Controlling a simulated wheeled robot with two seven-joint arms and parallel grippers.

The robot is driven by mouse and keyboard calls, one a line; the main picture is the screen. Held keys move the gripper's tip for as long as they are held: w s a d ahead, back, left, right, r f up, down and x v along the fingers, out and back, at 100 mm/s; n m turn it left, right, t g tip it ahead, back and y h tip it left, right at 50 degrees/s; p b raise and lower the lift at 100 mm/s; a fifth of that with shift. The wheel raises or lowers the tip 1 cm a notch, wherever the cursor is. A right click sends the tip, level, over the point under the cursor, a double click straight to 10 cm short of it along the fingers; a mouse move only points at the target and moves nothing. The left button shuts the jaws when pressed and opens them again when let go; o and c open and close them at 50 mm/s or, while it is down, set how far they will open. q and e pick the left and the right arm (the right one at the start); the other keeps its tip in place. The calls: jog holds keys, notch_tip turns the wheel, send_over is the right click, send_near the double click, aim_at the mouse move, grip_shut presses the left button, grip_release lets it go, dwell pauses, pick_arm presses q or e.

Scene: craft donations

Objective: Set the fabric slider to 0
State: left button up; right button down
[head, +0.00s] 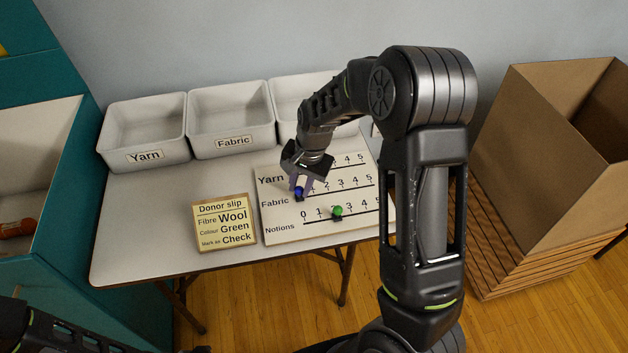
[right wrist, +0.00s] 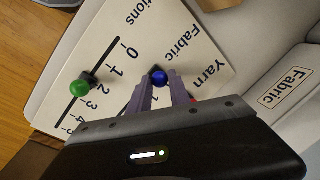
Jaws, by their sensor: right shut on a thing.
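The white slider board (head: 283,235) lies on the table with three scales, Yarn, Fabric and Notions. The Fabric slider's blue knob (head: 298,195) is at the left, low end of its line, about where 0 belongs; the gripper hides the digit there. In the right wrist view the blue knob (right wrist: 159,77) is at the fingertips, close to the line's end. My right gripper (head: 299,184) is shut on the blue knob; its fingers also show in the right wrist view (right wrist: 161,86). My left gripper is not in view, only part of that arm.
The Notions slider's green knob (head: 337,211) is near 2. A donor slip (head: 224,222) reading Wool, Green, Check stands left of the board. White bins labelled Yarn (head: 143,155) and Fabric (head: 234,142) and a third bin line the back. A cardboard box (head: 530,150) is at right.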

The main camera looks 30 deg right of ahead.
jog(key=shift+a, duration=0.25)
jog(key=c, duration=1.2)
grip_release()
jog(key=shift+w, duration=0.1)
jog(key=shift+c, duration=0.2)
jog(key=shift+r, duration=0.1)
notch_tip(320, 180, up, 8)
jog(key=s, duration=0.1)
jog(key=shift+s+d+f, duration=0.15)
jog(key=shift+d+f, duration=0.1)
jog(key=shift+d, duration=0.2)
